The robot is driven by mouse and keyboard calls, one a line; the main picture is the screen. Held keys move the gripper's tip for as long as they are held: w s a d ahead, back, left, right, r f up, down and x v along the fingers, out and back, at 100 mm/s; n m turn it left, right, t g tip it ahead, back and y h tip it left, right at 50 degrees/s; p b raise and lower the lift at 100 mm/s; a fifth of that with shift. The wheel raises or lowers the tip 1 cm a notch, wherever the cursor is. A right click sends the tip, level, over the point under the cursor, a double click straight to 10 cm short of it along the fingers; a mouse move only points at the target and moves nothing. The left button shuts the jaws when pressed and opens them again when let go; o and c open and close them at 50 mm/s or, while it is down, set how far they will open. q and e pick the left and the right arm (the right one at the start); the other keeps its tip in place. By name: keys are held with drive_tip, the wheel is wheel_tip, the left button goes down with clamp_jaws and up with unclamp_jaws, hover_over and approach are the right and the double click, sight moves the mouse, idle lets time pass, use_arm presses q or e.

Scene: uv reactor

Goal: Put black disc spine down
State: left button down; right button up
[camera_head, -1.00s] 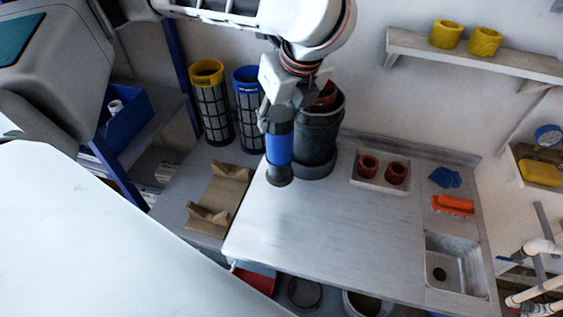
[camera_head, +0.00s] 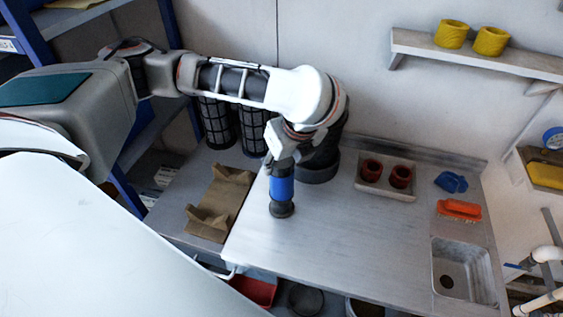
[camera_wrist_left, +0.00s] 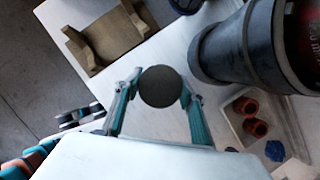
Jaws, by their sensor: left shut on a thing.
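The black disc spine (camera_head: 281,188) is upright, with a blue middle and a dark round foot at the lower end. My left gripper (camera_head: 280,163) is shut on its upper part, above the left part of the metal worktop (camera_head: 330,225). I cannot tell whether the foot touches the worktop. In the left wrist view the spine shows as a dark round end (camera_wrist_left: 160,87) between the two fingers of my left gripper (camera_wrist_left: 160,96). My right gripper is not in view.
A large dark canister (camera_head: 318,165) stands close behind the spine. A brown cradle (camera_head: 220,203) lies to the left. A tray (camera_head: 385,187) with two red-brown cups, a blue cloth (camera_head: 451,182), an orange brush (camera_head: 459,210) and a sink (camera_head: 464,270) are to the right. The middle worktop is clear.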

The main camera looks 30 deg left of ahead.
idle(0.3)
use_arm(q)
drive_tip(key=c, duration=1.2)
unclamp_jaws()
drive_tip(key=shift+c, duration=0.2)
